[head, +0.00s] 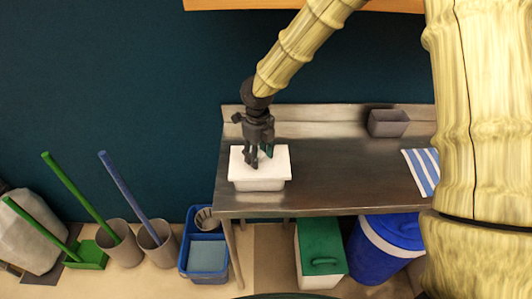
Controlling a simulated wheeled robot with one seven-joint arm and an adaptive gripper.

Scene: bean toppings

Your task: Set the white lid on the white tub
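The white tub (258,186) stands on the left end of the steel table. The white lid (279,165) lies flat over the tub's top and looks level. I cannot tell whether it is fully seated or slightly above the rim. My gripper (259,160) points down over the middle of the lid, with its fingertips at or just above the lid's top. The fingers hide the lid's middle, so I cannot see whether they hold anything there.
The steel table (335,188) is bare right of the tub. A grey bin (388,123) stands at its back, and a blue-striped cloth (421,170) lies at the right. Buckets and bins, including a green-lidded one (320,250), stand on the floor. A dark wall is behind.

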